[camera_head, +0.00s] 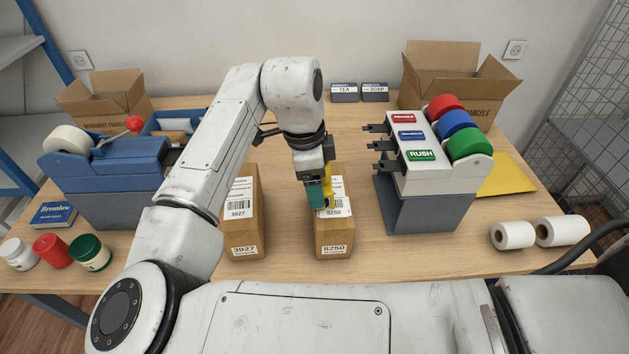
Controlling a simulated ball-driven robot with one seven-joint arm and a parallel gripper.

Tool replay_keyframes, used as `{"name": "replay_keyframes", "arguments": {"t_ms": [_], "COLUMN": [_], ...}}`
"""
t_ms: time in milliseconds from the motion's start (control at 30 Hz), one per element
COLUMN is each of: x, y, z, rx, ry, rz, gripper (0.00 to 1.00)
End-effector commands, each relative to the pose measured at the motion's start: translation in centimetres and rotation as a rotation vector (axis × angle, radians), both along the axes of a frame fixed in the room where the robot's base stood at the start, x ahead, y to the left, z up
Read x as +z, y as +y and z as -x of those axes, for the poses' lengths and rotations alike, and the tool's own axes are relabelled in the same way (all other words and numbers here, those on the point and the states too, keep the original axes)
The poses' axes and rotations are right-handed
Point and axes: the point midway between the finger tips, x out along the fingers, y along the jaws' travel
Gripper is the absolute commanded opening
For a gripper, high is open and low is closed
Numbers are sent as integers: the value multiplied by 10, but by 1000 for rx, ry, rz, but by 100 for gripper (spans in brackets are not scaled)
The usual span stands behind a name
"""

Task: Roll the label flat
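Two brown parcels stand side by side on the table. The left parcel (243,213) carries a white label (240,199) marked 3927. The right parcel (334,238) is marked 8250 on its front and has a white label (341,206) on top. My gripper (321,203) points down over the right parcel's label and hides part of it. Teal and yellow parts show at its tip; I cannot tell whether they are its fingers or a held tool. I cannot tell whether the tip touches the label, or whether the label lies flat.
A blue tape machine (100,165) stands left, with small jars (52,251) in front. A grey label dispenser (430,190) with RUSH and other labels stands right of the parcels. White rolls (513,235) lie at the right front. Open cartons (453,80) stand at the back.

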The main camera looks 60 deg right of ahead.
Motion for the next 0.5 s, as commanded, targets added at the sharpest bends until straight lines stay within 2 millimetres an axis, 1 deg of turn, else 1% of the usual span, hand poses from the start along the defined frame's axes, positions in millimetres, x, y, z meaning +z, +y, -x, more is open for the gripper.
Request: {"name": "replay_keyframes", "arguments": {"t_ms": [500], "x": [-7], "y": [0], "z": [0], "rx": [0], "ry": [1], "rz": [1], "gripper": [39]}}
